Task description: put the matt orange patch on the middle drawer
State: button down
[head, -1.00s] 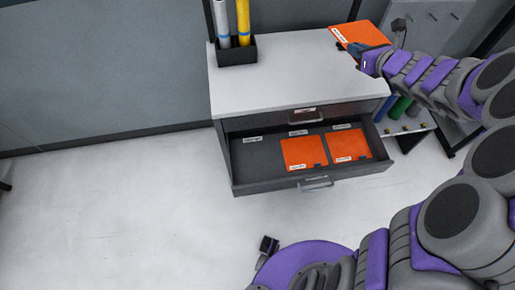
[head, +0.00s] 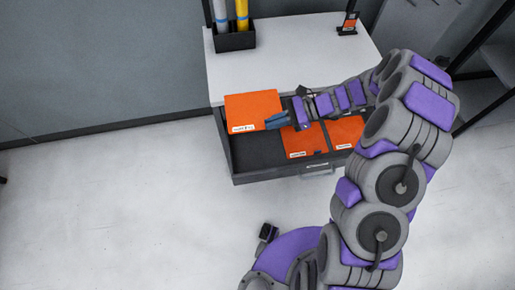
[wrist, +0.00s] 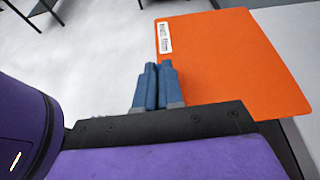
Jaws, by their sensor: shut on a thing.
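My gripper (head: 279,121) is shut on the near right edge of a flat orange patch (head: 252,105) with a small white label. It holds the patch over the left part of an open dark drawer (head: 257,151), by the cabinet's front edge. In the wrist view the blue fingers (wrist: 158,86) are together at the edge of the patch (wrist: 232,62). The label text is too small to read for matt or gloss. Two more orange patches, a left one (head: 305,142) and a right one (head: 346,131), lie in the drawer, partly behind my arm. Which drawer is open I cannot tell.
The cabinet's white top (head: 285,60) is mostly clear. A black holder (head: 235,41) with grey and yellow rolls stands at its back left. A small black stand (head: 348,23) is at the back right. The floor to the left is free.

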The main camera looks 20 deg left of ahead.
aim_at(270, 161)
jog(key=f+b, duration=0.2)
jog(key=f, duration=1.2)
jog(key=f+b, duration=0.3)
jog(key=f, duration=1.1)
jog(key=shift+s+d, duration=0.15)
jog(key=shift+d, duration=0.05)
jog(key=shift+f+b, duration=0.15)
jog(key=shift+b, duration=0.2)
jog(key=c, duration=1.2)
grip_release()
jog(key=shift+c, duration=0.2)
jog(key=p+v, duration=0.2)
jog(key=v, duration=1)
jog(key=shift+r, duration=0.3)
